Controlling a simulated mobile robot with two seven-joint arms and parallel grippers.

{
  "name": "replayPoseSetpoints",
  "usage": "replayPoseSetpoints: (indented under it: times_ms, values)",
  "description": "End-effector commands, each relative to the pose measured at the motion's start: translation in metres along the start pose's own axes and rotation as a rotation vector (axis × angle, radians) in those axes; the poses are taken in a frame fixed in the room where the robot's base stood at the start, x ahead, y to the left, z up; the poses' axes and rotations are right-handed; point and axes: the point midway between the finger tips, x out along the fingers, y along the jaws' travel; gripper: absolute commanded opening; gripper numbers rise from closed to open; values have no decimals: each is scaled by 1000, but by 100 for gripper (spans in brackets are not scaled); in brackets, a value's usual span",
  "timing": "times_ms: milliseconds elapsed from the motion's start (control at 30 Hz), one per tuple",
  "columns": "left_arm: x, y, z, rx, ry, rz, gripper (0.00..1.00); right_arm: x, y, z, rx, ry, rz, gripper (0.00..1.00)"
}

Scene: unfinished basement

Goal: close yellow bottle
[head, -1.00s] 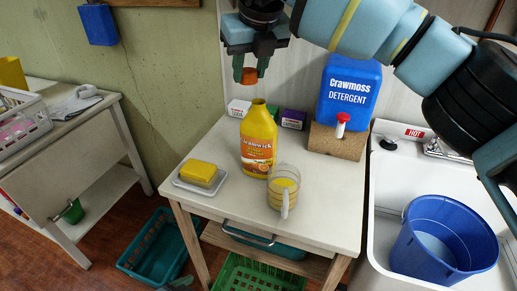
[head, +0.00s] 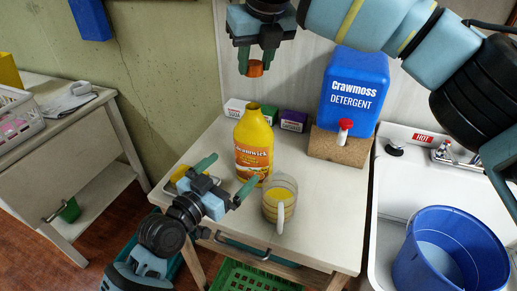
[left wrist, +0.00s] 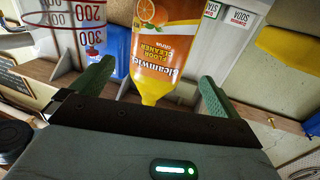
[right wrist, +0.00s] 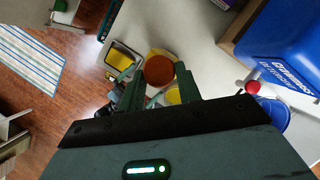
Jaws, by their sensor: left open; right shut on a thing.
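The yellow bottle (head: 253,147) with an orange label stands upright and uncapped on the white table (head: 325,215). My right gripper (head: 256,66) is shut on the orange-brown cap (head: 254,69), held above the bottle and apart from it. The cap also shows between the fingers in the right wrist view (right wrist: 159,70). My left gripper (head: 231,174) is open and low in front of the bottle, its fingers pointing toward it. In the left wrist view the bottle (left wrist: 166,60) appears upside down between the open fingers (left wrist: 150,95); I cannot tell if they touch it.
A measuring cup (head: 280,203) of yellow liquid stands right of the bottle, close to my left gripper. A yellow sponge on a dish (head: 172,187) is partly hidden behind my left gripper. Small boxes (head: 293,121) and a blue detergent jug (head: 352,90) stand behind. A sink (head: 385,185) is right.

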Motion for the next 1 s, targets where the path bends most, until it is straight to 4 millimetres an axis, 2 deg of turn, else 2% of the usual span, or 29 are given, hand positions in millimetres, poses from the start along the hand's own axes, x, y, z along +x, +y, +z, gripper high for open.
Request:
replayPoseSetpoints:
  times_ms: [400, 567, 1000]
  values:
    - [0, 0, 0, 0, 1, 0, 100, -1, 1, 0, -1, -1, 0, 13]
    - [7, 0, 0, -1, 1, -1, 100, -1, 1, 0, -1, -1, 0, 13]
    - [75, 0, -1, -2, 2, 0, 100, -1, 1, 0, -1, -1, 0, 13]
